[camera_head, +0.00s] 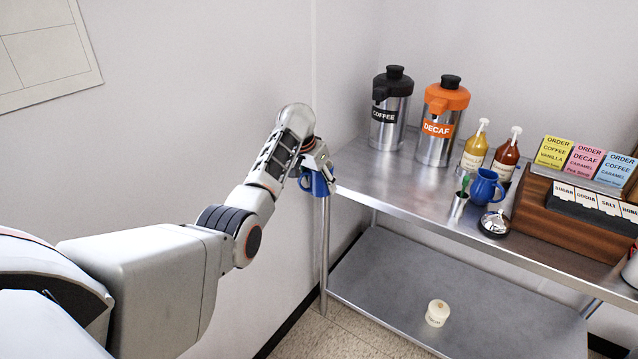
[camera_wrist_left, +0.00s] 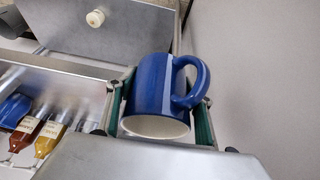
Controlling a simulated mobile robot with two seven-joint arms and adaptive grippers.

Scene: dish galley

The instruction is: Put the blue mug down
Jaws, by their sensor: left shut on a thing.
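A blue mug (camera_head: 316,184) is held in my left gripper (camera_head: 318,170) by the left end of the steel table (camera_head: 400,185). In the left wrist view the mug (camera_wrist_left: 152,85) sits between the two green-lined fingers, its pale rim towards the camera and its handle to the right. The fingers are shut on it. In the head view the gripper hides part of the mug, and I cannot tell whether any of it is over the tabletop. A second blue mug (camera_head: 485,187) stands on the table. My right gripper is not in view.
Coffee (camera_head: 391,110) and decaf (camera_head: 440,120) dispensers stand at the back, with syrup bottles (camera_head: 475,150) beside them. A metal cup (camera_head: 459,205), a round metal pot (camera_head: 494,224) and a wooden card box (camera_head: 560,215) are further right. The tabletop's left part is clear.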

